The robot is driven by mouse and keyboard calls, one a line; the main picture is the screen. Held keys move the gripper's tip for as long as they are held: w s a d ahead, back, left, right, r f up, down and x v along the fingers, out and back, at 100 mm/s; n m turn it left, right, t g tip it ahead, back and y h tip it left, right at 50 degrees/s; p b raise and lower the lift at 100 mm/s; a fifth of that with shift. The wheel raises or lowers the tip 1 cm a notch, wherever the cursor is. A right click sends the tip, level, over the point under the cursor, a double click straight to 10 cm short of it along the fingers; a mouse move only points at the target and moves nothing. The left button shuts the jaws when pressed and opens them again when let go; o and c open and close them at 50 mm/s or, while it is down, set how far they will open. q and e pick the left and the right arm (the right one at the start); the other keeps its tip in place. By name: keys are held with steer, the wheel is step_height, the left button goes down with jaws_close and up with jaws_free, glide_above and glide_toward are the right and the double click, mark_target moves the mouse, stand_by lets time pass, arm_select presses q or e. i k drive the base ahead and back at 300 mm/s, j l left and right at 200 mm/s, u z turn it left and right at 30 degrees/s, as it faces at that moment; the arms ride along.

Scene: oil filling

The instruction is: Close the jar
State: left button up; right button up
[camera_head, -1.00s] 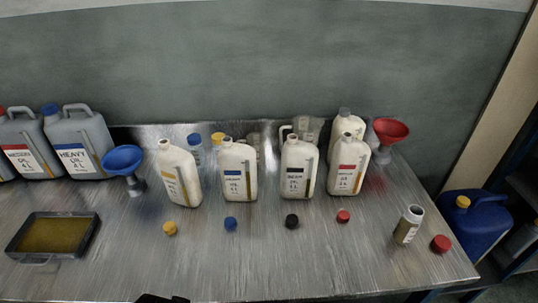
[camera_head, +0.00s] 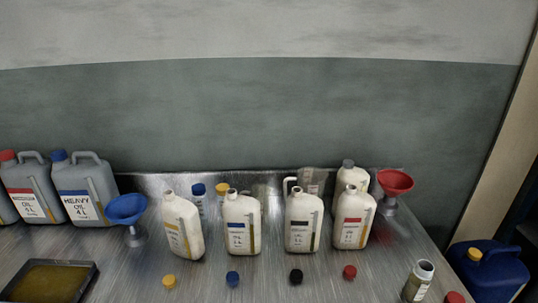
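A small open jar (camera_head: 418,281) with a pale rim and a yellowish label stands at the right front of the metal table, cut a little by the bottom edge. A red cap (camera_head: 454,297) lies on the table just right of it, mostly cut off by the bottom edge. Another red cap (camera_head: 349,272) lies in front of the red-labelled white bottle (camera_head: 353,221). Neither of my grippers shows in the head view now.
Several white bottles, including a blue-labelled one (camera_head: 241,224), stand mid-table with yellow (camera_head: 169,281), blue (camera_head: 232,278) and black (camera_head: 296,276) caps before them. A blue funnel (camera_head: 126,209), red funnel (camera_head: 395,183), grey canisters (camera_head: 83,189) and a tray (camera_head: 93,272) surround them. A blue canister (camera_head: 490,272) is at right.

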mark_target(420, 277)
steer(key=z, duration=1.45)
